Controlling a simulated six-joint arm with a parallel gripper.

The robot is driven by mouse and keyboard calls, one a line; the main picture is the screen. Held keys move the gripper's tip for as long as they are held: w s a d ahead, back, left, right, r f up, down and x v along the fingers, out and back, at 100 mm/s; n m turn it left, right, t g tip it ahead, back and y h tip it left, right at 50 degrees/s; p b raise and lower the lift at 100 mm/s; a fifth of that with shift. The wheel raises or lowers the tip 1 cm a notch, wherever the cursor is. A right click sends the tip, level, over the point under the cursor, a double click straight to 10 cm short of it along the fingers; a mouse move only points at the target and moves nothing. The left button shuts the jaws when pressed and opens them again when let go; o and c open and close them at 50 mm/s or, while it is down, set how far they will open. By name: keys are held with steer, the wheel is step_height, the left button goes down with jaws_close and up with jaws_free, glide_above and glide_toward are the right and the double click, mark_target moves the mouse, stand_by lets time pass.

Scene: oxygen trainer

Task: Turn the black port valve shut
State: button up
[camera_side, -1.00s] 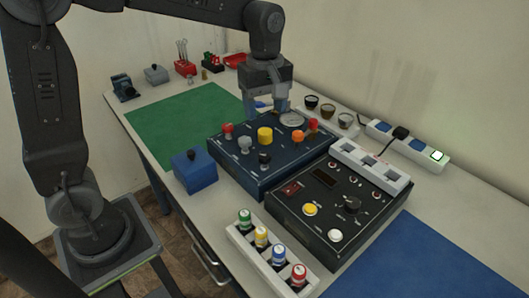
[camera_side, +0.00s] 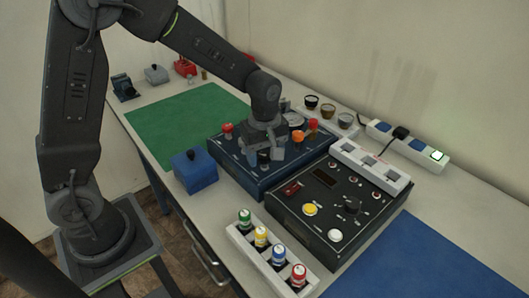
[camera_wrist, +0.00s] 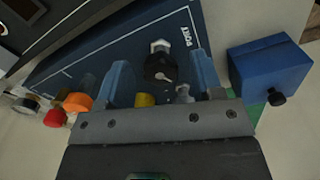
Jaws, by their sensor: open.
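The black port valve (camera_wrist: 160,67) is on the dark blue trainer panel (camera_wrist: 70,75), beside the printed word PORT, with a silver hex fitting (camera_wrist: 160,46) next to it. My gripper (camera_wrist: 162,68) is open, and its two bluish fingers appear on either side of the valve in the wrist view. I cannot tell whether either finger touches it or how low the fingers reach. In the side view my gripper (camera_side: 264,157) points down over the front of the panel (camera_side: 240,178) and hides much of the valve.
Grey (camera_wrist: 184,94), yellow (camera_wrist: 145,100), orange (camera_wrist: 77,102) and red (camera_wrist: 55,118) knobs stand close by on the panel. A blue box with a black knob (camera_side: 196,175) sits just left of the panel. A black control unit (camera_side: 290,215) adjoins at the right. The green mat (camera_side: 180,120) is clear.

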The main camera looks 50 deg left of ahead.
steer(key=c, duration=0.9)
